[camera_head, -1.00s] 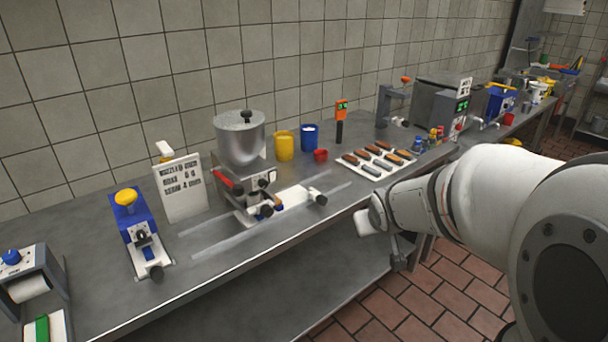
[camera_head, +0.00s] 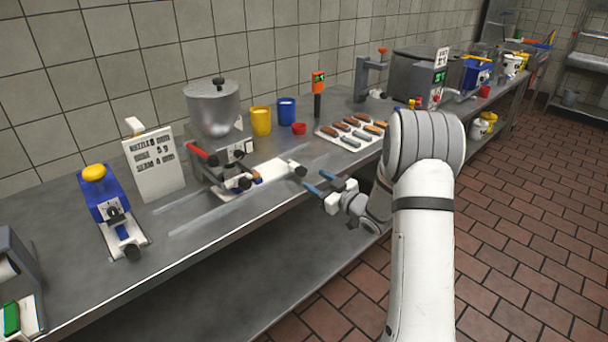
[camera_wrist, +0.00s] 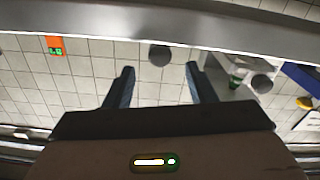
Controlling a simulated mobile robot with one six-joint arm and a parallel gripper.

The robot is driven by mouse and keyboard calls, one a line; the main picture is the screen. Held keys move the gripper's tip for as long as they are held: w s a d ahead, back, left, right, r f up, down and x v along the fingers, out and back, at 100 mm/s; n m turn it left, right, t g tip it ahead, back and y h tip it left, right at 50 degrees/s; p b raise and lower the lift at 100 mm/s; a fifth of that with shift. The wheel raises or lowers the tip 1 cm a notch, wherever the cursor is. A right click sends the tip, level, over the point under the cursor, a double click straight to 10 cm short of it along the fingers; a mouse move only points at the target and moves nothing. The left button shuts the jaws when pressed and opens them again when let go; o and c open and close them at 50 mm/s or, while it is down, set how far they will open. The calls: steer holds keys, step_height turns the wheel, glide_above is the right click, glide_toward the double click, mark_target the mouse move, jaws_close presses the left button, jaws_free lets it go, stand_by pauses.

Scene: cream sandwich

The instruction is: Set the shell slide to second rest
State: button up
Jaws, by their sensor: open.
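The shell slide is a white plate (camera_head: 272,172) lying along metal rails on the counter below the hopper machine (camera_head: 214,112). A dark round knob (camera_head: 300,171) sits at its right end. My gripper (camera_head: 320,182) is open and empty, with its blue fingers just right of that knob and apart from it. In the wrist view, which looks upside down, a dark round knob (camera_wrist: 159,55) shows between and beyond the open fingers of my gripper (camera_wrist: 161,70). Marks for the slide's rest positions are too small to make out.
A white sign (camera_head: 154,165) and a blue device with a yellow knob (camera_head: 104,200) stand left of the machine. Yellow (camera_head: 261,121) and blue (camera_head: 287,111) cups and a red cup (camera_head: 299,129) stand behind the slide. A tray of shells (camera_head: 330,132) lies to the right.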

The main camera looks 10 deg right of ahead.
mark_target(304, 173)
steer(key=x, duration=0.6)
steer(key=shift+w+a, duration=0.15)
jaws_close()
stand_by(0.4)
